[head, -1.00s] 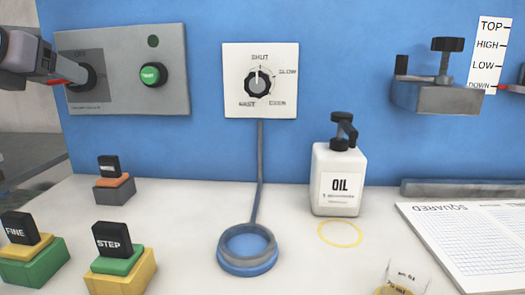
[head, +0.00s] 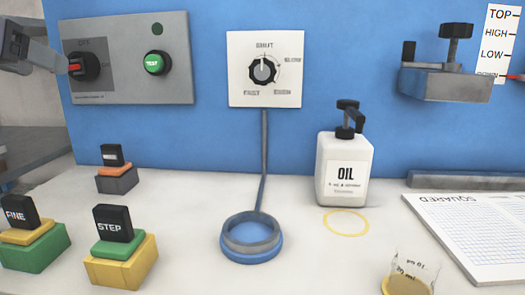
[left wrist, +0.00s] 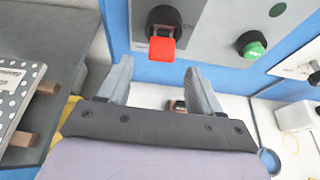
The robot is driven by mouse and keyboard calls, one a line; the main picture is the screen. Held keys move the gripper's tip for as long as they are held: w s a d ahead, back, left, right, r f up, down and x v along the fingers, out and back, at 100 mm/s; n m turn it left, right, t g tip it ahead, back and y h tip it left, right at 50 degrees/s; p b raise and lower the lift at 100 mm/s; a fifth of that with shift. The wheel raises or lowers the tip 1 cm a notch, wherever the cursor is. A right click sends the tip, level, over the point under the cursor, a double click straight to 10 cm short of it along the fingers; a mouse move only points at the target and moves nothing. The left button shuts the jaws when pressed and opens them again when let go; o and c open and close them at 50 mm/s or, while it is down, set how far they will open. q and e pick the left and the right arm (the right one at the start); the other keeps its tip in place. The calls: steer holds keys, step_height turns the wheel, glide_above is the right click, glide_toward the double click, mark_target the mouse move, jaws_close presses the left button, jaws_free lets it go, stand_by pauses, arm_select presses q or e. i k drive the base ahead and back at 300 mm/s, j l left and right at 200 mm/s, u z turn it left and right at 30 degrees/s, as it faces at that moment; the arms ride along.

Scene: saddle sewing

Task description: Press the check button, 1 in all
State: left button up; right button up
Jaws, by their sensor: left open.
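A green round button (head: 155,62) sits on the grey panel (head: 120,88) at upper left; its white word is too small to read surely. It also shows in the left wrist view (left wrist: 252,45). No label reading "check" is legible. My left gripper (head: 45,58) is at the upper left edge, beside a black knob with a red grip (head: 77,68). In the left wrist view the open, empty fingers (left wrist: 158,68) point towards the panel, with the red grip (left wrist: 162,50) just beyond them. My right gripper is not in view.
Block buttons marked FINE (head: 32,245) and STEP (head: 120,255), and a smaller orange one (head: 115,178), stand on the white table. A dial plate (head: 265,92), blue ring (head: 250,248), oil bottle (head: 343,165), glass (head: 410,270) and squared sheet (head: 475,235) are further right.

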mark_target(153, 63)
steer(key=k+j, duration=0.1)
steer(key=k, duration=0.9)
